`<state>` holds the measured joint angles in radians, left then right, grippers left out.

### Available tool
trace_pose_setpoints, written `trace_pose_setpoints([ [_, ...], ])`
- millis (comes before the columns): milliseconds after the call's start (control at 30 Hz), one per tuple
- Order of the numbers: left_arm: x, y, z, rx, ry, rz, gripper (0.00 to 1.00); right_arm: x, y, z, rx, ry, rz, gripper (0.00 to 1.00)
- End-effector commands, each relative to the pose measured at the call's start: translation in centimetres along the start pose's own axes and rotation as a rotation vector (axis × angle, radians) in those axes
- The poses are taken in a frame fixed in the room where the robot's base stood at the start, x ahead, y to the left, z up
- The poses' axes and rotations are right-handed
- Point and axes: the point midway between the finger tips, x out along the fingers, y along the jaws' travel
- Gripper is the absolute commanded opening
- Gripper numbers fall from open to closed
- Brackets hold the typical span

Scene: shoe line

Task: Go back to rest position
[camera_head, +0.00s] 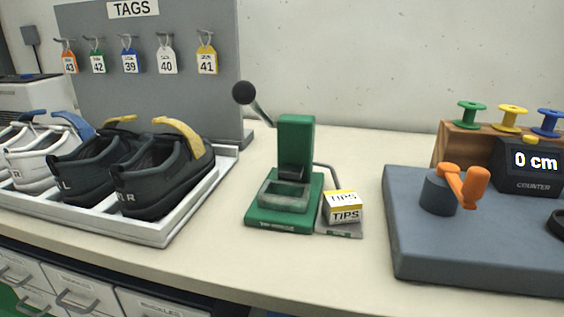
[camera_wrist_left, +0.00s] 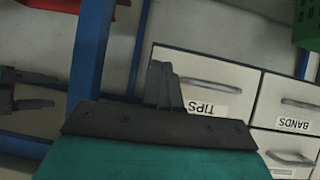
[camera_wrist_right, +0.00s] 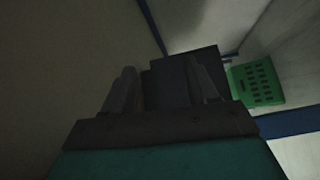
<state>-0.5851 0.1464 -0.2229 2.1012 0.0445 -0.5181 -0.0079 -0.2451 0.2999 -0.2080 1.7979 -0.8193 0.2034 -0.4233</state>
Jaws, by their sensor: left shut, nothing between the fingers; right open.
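Neither of my grippers shows in the head view. In the left wrist view my left gripper (camera_wrist_left: 163,84) has its fingers together with nothing between them, in front of white drawers, one labelled TIPS (camera_wrist_left: 205,85) and one labelled BANDS (camera_wrist_left: 288,100). In the right wrist view my right gripper (camera_wrist_right: 165,88) has its fingers apart and empty, and the picture is dark. A dark block-like shape (camera_wrist_right: 180,75) lies beyond its fingers; I cannot tell what it is.
On the bench stand a white shoe tray (camera_head: 160,231), a green lever press (camera_head: 296,150), a TIPS box (camera_head: 342,207) and a grey counter station (camera_head: 440,245). A tag board (camera_head: 190,100) stands behind. A green crate (camera_wrist_right: 257,84) and blue frame posts (camera_wrist_left: 90,50) are low down.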

Motion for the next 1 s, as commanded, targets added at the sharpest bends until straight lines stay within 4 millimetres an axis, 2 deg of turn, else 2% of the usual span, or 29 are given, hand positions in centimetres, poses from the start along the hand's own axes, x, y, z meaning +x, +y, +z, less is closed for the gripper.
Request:
trace_pose_setpoints([
  [33, 0.0, 0.0, 0.0, 0.0, 0.0, 0.0, 0.0, -1.1, -0.6, 0.0, 0.185, -0.081, -0.017, 0.58],
  [100, 0.0, 0.0, 0.0, 0.0, 0.0, 0.0, 0.0, -2.5, -1.6, 0.1, 0.443, -0.192, -0.049, 0.58],
  [233, 0.0, 0.0, 0.0, 0.0, 0.0, 0.0, 0.0, -5.5, -4.4, -0.9, 0.886, -0.374, -0.132, 0.58],
  [367, 0.0, 0.0, 0.0, 0.0, 0.0, 0.0, 0.0, -8.6, -7.2, -3.5, 1.279, -0.527, -0.238, 0.58],
  [467, -0.1, 0.0, -0.1, 0.0, 0.001, 0.0, 0.0, -10.9, -8.6, -6.5, 1.553, -0.629, -0.336, 0.58],
  [500, -1.4, 0.1, -2.0, 0.002, -0.003, -0.001, 0.0, -10.6, -6.4, -6.0, 1.52, -0.623, -0.319, 0.58],
  [700, -4.0, -0.6, -5.5, 0.01, 0.01, -0.024, 0.0, -11.3, -2.6, -5.5, 1.495, -0.641, -0.305, 0.58],
  [800, -5.5, -0.9, -6.8, 0.011, 0.001, -0.037, 0.0, -11.7, -0.4, -5.3, 1.486, -0.651, -0.298, 0.58],
  [900, -7.1, -1.8, -7.1, 0.013, -0.021, -0.06, 0.0, -12.2, 1.6, -5.2, 1.477, -0.661, -0.291, 0.58],
  [1000, -8.2, -1.9, -8.2, 0.017, -0.021, -0.067, 0.0, -12.6, 3.0, -5.0, 1.468, -0.669, -0.286, 0.58],
])
